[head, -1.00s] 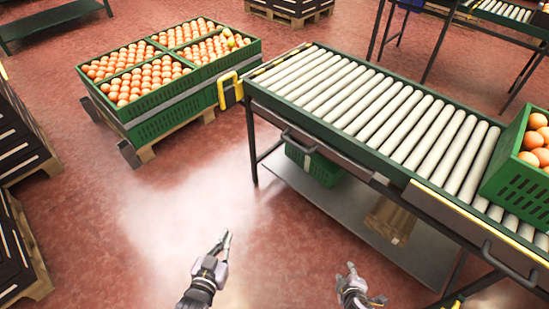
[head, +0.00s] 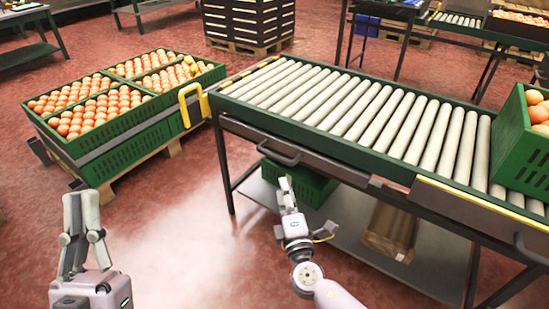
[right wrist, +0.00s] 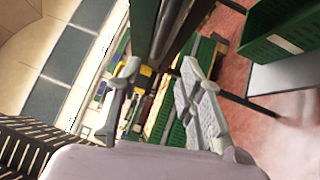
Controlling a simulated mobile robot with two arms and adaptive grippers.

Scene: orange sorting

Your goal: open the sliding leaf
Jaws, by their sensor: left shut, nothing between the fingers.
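The roller table (head: 345,110) runs from centre left to lower right in the head view. A dark front panel (head: 325,166) under its rollers carries a dark bar handle (head: 278,152). I cannot tell which of these parts is the sliding leaf. My right gripper (head: 308,207) is open and empty, below and in front of the dark handle in the picture; its spread fingers show in the right wrist view (right wrist: 160,70). My left gripper (head: 81,196) is shut and empty at lower left, apart from the table.
Green crates of oranges (head: 110,145) stand on a pallet at left. An orange crate (head: 525,140) sits on the rollers at right. A green crate (head: 300,182) and a cardboard box (head: 391,230) are on the lower shelf (head: 355,228). Red floor is clear between the pallet and table.

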